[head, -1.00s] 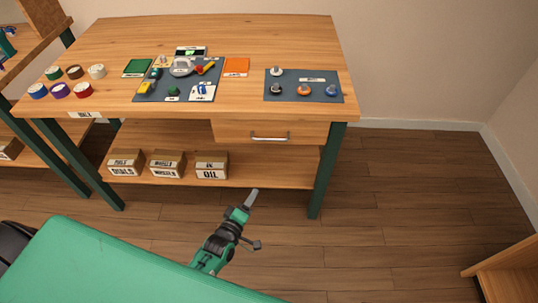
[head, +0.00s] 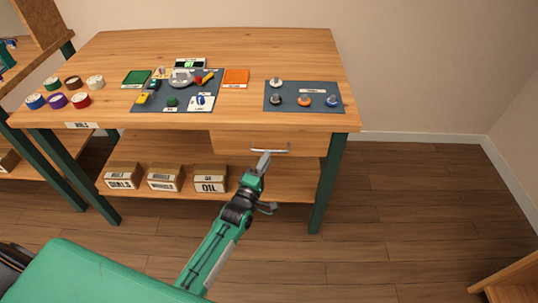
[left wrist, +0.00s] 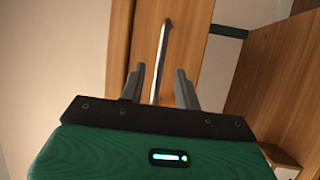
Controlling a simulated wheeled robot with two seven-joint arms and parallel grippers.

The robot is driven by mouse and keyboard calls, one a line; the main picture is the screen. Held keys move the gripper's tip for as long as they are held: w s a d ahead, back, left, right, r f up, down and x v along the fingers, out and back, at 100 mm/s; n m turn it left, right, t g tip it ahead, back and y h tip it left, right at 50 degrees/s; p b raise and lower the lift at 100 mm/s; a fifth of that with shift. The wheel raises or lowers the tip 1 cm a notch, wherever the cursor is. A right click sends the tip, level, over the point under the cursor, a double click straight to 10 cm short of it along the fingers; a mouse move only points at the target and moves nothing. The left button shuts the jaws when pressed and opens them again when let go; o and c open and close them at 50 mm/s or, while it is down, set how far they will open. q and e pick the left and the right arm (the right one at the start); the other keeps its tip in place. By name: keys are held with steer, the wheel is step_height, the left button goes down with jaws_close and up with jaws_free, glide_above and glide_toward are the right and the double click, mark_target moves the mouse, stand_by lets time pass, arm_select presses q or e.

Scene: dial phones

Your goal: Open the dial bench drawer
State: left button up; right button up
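The drawer (head: 228,142) of the dial bench (head: 250,50) is shut, set under the right part of the top. Its silver bar handle (head: 270,150) runs across the drawer front. My left gripper (head: 263,162) is at the handle, overlapping its middle in the head view. In the left wrist view the two grey fingers (left wrist: 159,78) are apart, and the handle (left wrist: 161,45) shows in the gap between them, with the wooden drawer front (left wrist: 183,45) behind. I cannot tell whether the fingers reach past the bar. My right gripper is not in view.
Labelled boxes (head: 165,179) stand on the bench's lower shelf, left of my arm. Dark mats (head: 290,88) with small parts and several tape rolls lie on the top. The floor (head: 400,210) right of the bench is clear.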

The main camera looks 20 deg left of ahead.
arm_select(q)
steer(key=x, duration=0.3)
steer(key=shift+w, duration=0.15)
jaws_close()
